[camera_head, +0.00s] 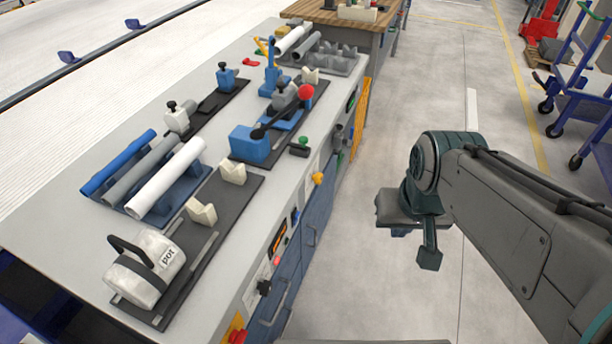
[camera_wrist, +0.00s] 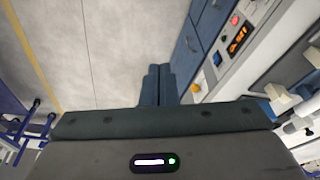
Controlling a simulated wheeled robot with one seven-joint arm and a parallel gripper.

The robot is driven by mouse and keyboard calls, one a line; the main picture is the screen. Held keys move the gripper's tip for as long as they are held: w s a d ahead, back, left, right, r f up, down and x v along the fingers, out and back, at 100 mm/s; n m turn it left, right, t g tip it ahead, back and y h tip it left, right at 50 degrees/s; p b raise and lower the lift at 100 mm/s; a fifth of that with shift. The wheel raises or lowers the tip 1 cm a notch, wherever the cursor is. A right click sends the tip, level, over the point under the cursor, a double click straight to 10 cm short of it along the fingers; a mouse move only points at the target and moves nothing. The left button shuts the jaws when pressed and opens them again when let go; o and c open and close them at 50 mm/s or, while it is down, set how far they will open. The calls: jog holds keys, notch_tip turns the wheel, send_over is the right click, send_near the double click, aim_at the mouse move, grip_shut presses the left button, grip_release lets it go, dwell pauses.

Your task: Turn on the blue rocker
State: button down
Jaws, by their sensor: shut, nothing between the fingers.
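The blue rocker (camera_head: 295,216) is a small blue piece on the front panel of the workbench, between an orange-lit display (camera_head: 278,240) and a yellow knob (camera_head: 318,179). It also shows small in the wrist view (camera_wrist: 217,59), right of the fingers. Whether it is on or off is too small to tell. My gripper (camera_head: 429,259) is out over the floor, right of the bench front and apart from the rocker. In the wrist view its two dark fingers (camera_wrist: 158,84) are together and empty.
A red button (camera_head: 281,258) and drawer handles are on the front. Blue carts stand far right. The floor between is clear.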

jog(key=w+a+f+m+y+b, duration=0.2)
jog(key=w+f+m+y+b, duration=0.3)
jog(key=f, duration=0.8)
jog(key=w+a+f+m+t+y+b, duration=0.1)
jog(key=w+f+m+y+b, duration=0.4)
jog(key=w+f+m+b, duration=0.6)
jog(key=w+a+f+m, duration=0.1)
jog(key=w+f+m, duration=0.1)
jog(key=w+m, duration=0.3)
jog(key=shift+w+f+m+y, duration=0.15)
jog(key=shift+w+m+y, duration=0.15)
jog(key=shift+m, duration=0.1)
jog(key=b, duration=0.3)
send_near(296, 219)
jog(key=w+a+f, duration=0.3)
jog(key=shift+w+a+f, duration=0.2)
jog(key=shift+a+f, duration=0.05)
jog(key=shift+f, duration=0.1)
